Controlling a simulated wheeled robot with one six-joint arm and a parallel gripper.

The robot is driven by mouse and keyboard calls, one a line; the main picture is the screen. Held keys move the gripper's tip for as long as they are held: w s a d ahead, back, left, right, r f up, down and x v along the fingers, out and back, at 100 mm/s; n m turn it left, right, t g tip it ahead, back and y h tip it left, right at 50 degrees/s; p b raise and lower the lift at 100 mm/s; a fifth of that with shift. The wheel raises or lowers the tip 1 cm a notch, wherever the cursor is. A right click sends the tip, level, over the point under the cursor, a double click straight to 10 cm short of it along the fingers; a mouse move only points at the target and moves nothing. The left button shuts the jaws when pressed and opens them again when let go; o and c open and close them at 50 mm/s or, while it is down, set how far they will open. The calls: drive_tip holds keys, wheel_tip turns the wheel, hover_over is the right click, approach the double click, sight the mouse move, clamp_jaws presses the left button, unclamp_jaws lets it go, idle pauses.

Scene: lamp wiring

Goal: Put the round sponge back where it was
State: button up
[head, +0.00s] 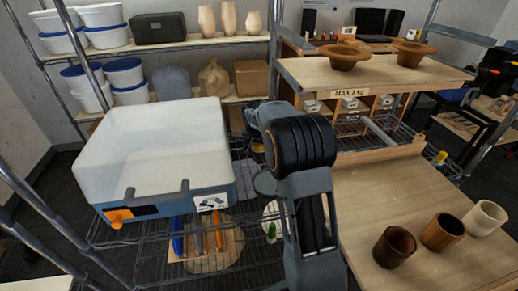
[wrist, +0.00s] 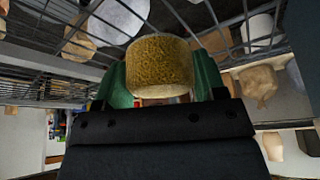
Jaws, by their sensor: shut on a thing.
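The round sponge (wrist: 160,58), a yellow-brown, rough-textured cylinder, sits between the green fingers of my gripper (wrist: 161,80) in the wrist view. My gripper is shut on it, and the black gripper body covers the area just below it. In the head view my arm hides both the gripper and the sponge. In the wrist view the sponge is close to the wires of a rack; I cannot tell whether it touches them.
A large white-topped box (head: 150,140) stands on the wire rack left of my arm. Below it lie a round board (head: 214,252) and colored tools. Three brown-to-pale cups (head: 442,232) stand on the wooden table at right. Two terracotta bowls (head: 343,57) sit on the upper shelf.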

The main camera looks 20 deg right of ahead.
sight(259, 149)
drive_tip(key=shift+f, duration=1.55)
drive_tip(key=shift+f, duration=0.15)
drive_tip(key=o, duration=0.9)
drive_tip(key=shift+c, duration=0.2)
drive_tip(key=shift+r, duration=0.4)
drive_tip(key=v, duration=1.1)
drive_tip(key=shift+r, duration=0.3)
drive_tip(key=shift+a, duration=0.1)
